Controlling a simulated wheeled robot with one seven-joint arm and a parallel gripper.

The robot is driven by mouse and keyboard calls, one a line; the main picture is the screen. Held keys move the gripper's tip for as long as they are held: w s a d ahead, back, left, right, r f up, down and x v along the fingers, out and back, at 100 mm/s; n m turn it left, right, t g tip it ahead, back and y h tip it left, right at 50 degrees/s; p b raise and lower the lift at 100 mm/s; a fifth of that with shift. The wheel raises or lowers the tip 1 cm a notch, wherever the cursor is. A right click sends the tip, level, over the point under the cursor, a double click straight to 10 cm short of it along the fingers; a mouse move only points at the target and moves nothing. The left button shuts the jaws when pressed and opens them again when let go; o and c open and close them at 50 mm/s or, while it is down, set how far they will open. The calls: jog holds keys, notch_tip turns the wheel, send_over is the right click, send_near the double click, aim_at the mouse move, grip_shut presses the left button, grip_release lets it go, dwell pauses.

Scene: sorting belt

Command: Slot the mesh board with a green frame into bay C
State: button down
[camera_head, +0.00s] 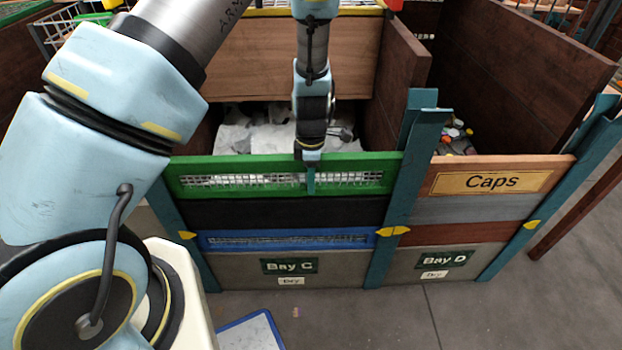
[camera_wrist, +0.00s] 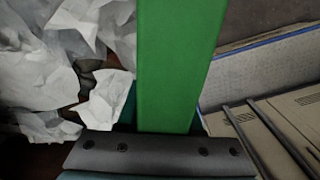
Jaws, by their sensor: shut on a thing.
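The green-framed mesh board (camera_head: 380,163) lies level across the front of bay C, above a black board (camera_head: 285,213) and a blue-framed mesh board (camera_head: 340,243). Its ends sit at the teal posts (camera_head: 395,215) on both sides. My gripper (camera_head: 310,178) is shut on its top edge near the middle. In the wrist view the green frame (camera_wrist: 180,65) runs up from the jaws (camera_wrist: 165,150). Whether the board rests on the black board cannot be told for certain. The Bay C sign (camera_head: 289,266) is below.
Crumpled white paper (camera_head: 262,130) fills the bay behind the board. To the right stands bay D, with a Caps board (camera_head: 492,183) on top and a Bay D sign (camera_head: 444,260). A blue-edged panel (camera_head: 248,333) lies on the floor in front.

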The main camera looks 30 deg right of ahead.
jog(key=shift+f, duration=0.15)
jog(key=shift+f+b, duration=0.3)
jog(key=shift+f, duration=0.1)
jog(key=shift+c, duration=2.4)
grip_release()
jog(key=shift+f, duration=0.1)
notch_tip(320, 180, up, 11)
jog(key=shift+f, duration=0.1)
